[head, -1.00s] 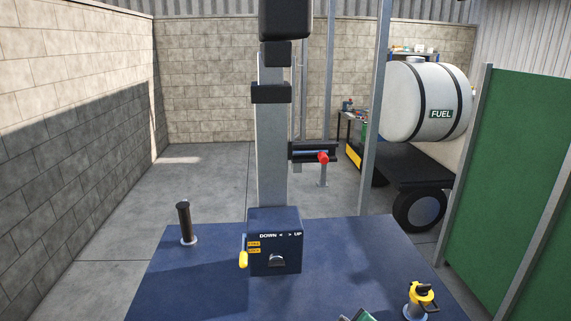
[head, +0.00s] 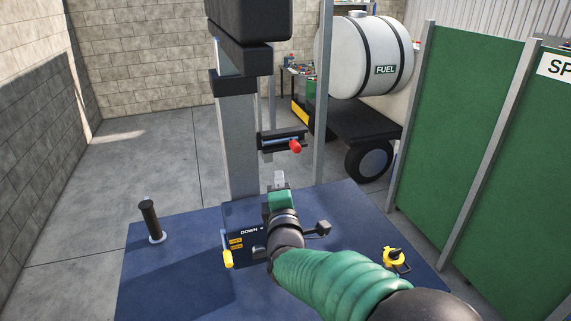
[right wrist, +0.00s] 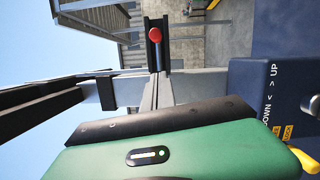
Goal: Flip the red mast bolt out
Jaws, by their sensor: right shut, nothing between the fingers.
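The red mast bolt (head: 295,147) has a round red end and sits in a dark bracket (head: 282,138) on the right side of the grey mast (head: 238,150). In the right wrist view the red end (right wrist: 155,35) lies just beyond my fingertips, in the black channel of the bracket (right wrist: 164,58). My right gripper (head: 279,178) is shut and empty, below and slightly left of the bolt in the head view, apart from it. Its closed fingers (right wrist: 156,92) point toward the bolt in the wrist view. My left gripper is out of view.
A blue control box (head: 236,222) with a yellow lever (head: 228,259) stands at the mast's foot, partly hidden by my right arm. A dark post (head: 150,220) and a yellow-topped fitting (head: 395,259) stand on the blue deck (head: 190,265). Green panels (head: 480,130) are at right.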

